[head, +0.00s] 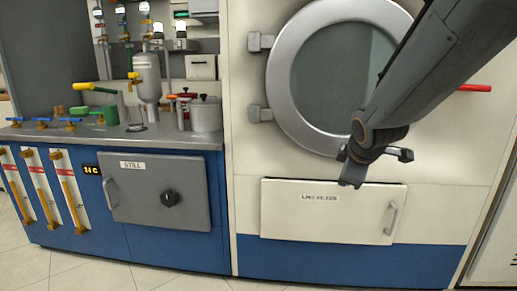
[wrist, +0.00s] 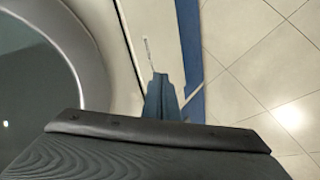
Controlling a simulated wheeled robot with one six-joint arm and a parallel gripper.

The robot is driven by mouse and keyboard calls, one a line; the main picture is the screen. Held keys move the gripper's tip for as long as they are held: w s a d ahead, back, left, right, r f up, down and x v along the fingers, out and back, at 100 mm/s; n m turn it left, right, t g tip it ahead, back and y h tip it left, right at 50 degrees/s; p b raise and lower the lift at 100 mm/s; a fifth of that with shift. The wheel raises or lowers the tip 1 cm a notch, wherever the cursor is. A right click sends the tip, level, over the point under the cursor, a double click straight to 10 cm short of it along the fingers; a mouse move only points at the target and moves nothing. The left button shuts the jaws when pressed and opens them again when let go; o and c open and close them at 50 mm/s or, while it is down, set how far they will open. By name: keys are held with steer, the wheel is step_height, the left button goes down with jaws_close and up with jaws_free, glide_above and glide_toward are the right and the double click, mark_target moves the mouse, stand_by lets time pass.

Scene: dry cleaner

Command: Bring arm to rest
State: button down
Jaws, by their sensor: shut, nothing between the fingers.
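My dark grey arm reaches in from the upper right of the head view, in front of the large machine. My gripper (head: 352,178) hangs at its end, pointing down, just below the round door and at the top edge of the lint filter panel. In the wrist view my gripper (wrist: 159,82) shows as a blue-grey narrow shape with its fingers together and nothing between them. I cannot tell from these views how far it is from the panel.
The round glass door (head: 292,100) stands behind my arm, with the lint filter panel (head: 320,212) and its handle below. A red handle (head: 475,88) is at right. At left are the grey still door (head: 155,190) and a counter with valves. Tiled floor (wrist: 250,60) is clear.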

steer(key=s+a+f+m+g+y, duration=0.1)
steer(key=s+a+f+m+g, duration=0.15)
steer(key=s+a, duration=0.55)
steer(key=s+a+f+m+g, duration=0.2)
steer(key=s+a+m+g, duration=0.15)
steer(key=s, duration=0.75)
steer(key=s+a+f+m+g+y, duration=0.1)
steer(key=s+a+f+m+g, duration=0.1)
steer(key=s+a, duration=0.6)
steer(key=s+d+r+m+p, duration=0.1)
steer(key=d+r+m+p, duration=0.1)
steer(key=d+r+p, duration=0.5)
steer(key=s+d+r+m+h+p, duration=0.1)
steer(key=d+r+p, duration=0.7)
steer(key=p, duration=0.8)
steer(key=shift+s+d+r+m, duration=0.15)
steer(key=shift+s+r+m, duration=0.25)
steer(key=shift+m, duration=0.4)
steer(key=shift+w, duration=0.15)
